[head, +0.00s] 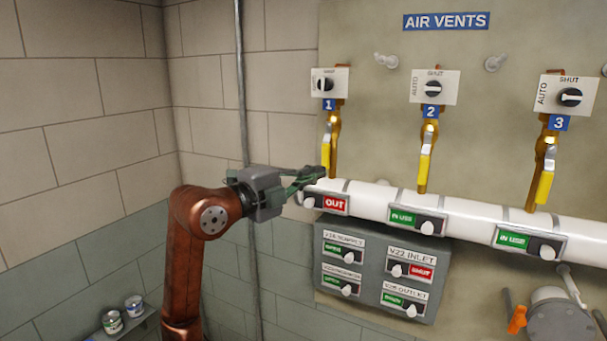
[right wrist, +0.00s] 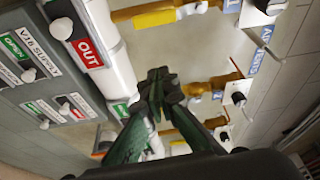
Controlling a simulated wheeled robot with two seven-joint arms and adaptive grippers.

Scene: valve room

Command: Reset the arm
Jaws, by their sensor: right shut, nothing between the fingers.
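My right gripper (head: 318,172) reaches in from the left of the head view on a copper-coloured arm. It is shut and empty. Its tips appear close to the lower end of the yellow lever of vent valve 1 (head: 327,150) and the white pipe; I cannot tell whether they touch. In the right wrist view the closed fingertips (right wrist: 162,82) point towards the panel, with the white pipe (right wrist: 112,50) on the left and yellow valve levers (right wrist: 154,19) around. The sign below valve 1 (head: 325,203) reads OUT in red. My left gripper is not in view.
Vent valves 2 (head: 425,150) and 3 (head: 546,170) have levers hanging down; their signs read IN USE in green. A grey switch box (head: 375,303) sits under the pipe. Two cans (head: 123,312) stand on a ledge at lower left. A thin vertical pipe (head: 241,90) runs near the corner.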

